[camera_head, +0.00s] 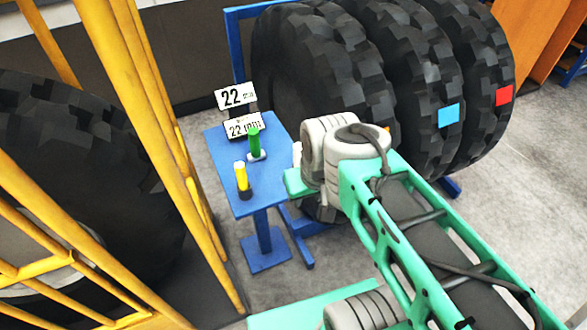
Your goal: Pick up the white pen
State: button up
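I cannot make out a white pen for certain. A small blue table (218,143) stands left of my arm. On it are a green cylinder (254,141) on a pale base and a yellow cylinder (242,176) with a pale top, both upright. A narrow pale piece (297,155) shows at the table's right edge; I cannot tell whether it is separate from my arm. My green arm reaches in from the lower right, and its grey end joints are just right of the table. My gripper's fingers cannot be made out, nor whether they hold anything.
Two plates marked 22 (236,96) stand at the table's back. Several large black tyres (310,70) stand behind it, with blue (449,114) and red (503,95) patches. A yellow frame (130,80) and another tyre (90,170) are at left. Grey floor is open at right.

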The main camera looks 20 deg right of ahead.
aim_at(297, 146)
jog(key=u, duration=3)
jog(key=k, duration=0.75)
jog(key=z, duration=0.75)
jog(key=i, duration=0.95)
